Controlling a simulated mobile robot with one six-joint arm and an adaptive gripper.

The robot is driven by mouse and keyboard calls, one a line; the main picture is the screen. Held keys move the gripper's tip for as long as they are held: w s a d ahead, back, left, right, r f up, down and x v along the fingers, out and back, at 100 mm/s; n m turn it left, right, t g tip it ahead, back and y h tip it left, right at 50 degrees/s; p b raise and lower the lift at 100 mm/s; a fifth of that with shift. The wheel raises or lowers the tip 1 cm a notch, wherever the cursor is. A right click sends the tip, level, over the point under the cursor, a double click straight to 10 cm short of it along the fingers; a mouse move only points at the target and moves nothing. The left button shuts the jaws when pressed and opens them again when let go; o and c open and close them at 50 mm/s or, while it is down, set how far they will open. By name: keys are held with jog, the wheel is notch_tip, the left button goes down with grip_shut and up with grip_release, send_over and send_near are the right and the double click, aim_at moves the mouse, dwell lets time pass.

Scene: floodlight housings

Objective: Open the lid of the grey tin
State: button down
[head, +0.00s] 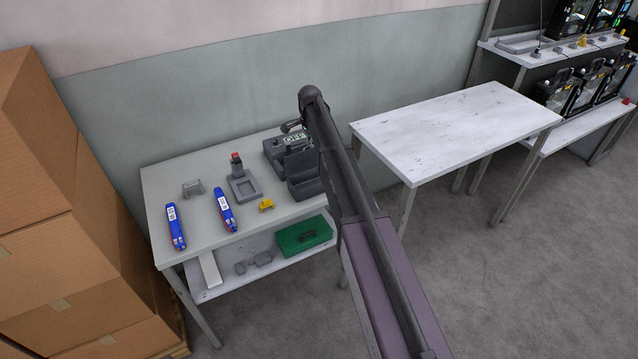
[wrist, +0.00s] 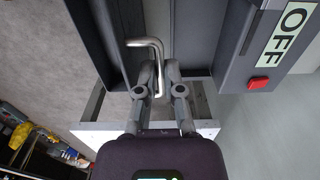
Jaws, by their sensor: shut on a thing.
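The grey tin (head: 306,188) stands at the right end of the workbench in the head view, with a dark panel (head: 299,162) raised above it that looks like its lid. My arm covers part of it. In the wrist view dark grey panels of it (wrist: 96,45) fill the upper left and middle. My gripper (wrist: 159,68) is shut on a bent metal rod (wrist: 146,42), which runs between the fingers. Whether the rod is fixed to the lid cannot be told. My gripper is mostly hidden in the head view.
A grey device marked OFF (head: 277,148) stands close behind the tin; its red button (wrist: 258,84) shows in the wrist view. Blue packs (head: 224,210), a grey stand (head: 243,187) and a yellow piece (head: 266,205) lie to the left. The right table (head: 455,130) is bare.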

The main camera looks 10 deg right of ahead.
jog(key=shift+w+a+f+b, duration=0.2)
jog(key=shift+w+f, duration=0.05)
jog(key=shift+w, duration=0.25)
jog(key=shift+w+a+f+b, duration=0.15)
jog(key=shift+w+f+b, duration=0.05)
jog(key=shift+w, duration=0.25)
dwell(0.7)
jog(key=c, duration=1)
grip_release()
jog(key=shift+c, duration=0.2)
jog(key=shift+r, duration=0.2)
notch_tip(320, 180, up, 8)
jog(key=p, duration=0.8)
jog(key=shift+f, duration=0.15)
jog(key=shift+s, duration=0.1)
jog(key=s+d+n, duration=0.3)
jog(key=s+n, duration=1.1)
jog(key=s, duration=2.6)
jog(key=shift+d, duration=0.2)
